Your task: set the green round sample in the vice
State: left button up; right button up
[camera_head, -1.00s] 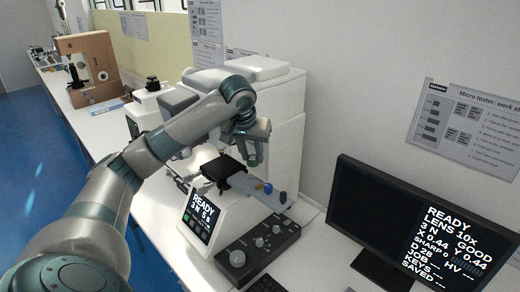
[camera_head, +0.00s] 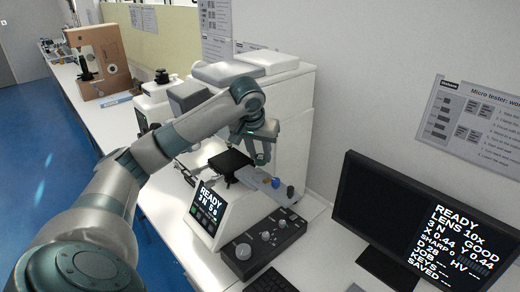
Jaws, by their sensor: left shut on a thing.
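My left gripper (camera_head: 259,156) points down above the sample strip (camera_head: 257,178), just right of the black vice (camera_head: 230,161). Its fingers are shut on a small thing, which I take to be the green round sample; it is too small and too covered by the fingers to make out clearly. The vice sits on the stage of the white hardness tester (camera_head: 292,120), below and beside my left wrist. No sample can be seen in the vice, whose far side is partly hidden. My right gripper is not in view.
Blue (camera_head: 275,183) and dark (camera_head: 290,191) pieces stand on the strip's right end. A knob panel (camera_head: 262,242) lies in front, beside the tester's READY screen (camera_head: 206,204). A monitor (camera_head: 415,225) stands at right. The tester's head rises close behind my arm.

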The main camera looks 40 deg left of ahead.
aim_at(260, 165)
pick_arm(q)
notch_tip(260, 165, down, 2)
jog(key=shift+f, duration=0.2)
jog(key=shift+f+b, duration=0.45)
jog(key=shift+f, duration=0.75)
jog(key=shift+p, duration=0.45)
jog(key=shift+f, duration=0.35)
dwell(0.7)
jog(key=o, duration=1.1)
jog(key=shift+o, duration=0.2)
jog(key=shift+r, duration=0.15)
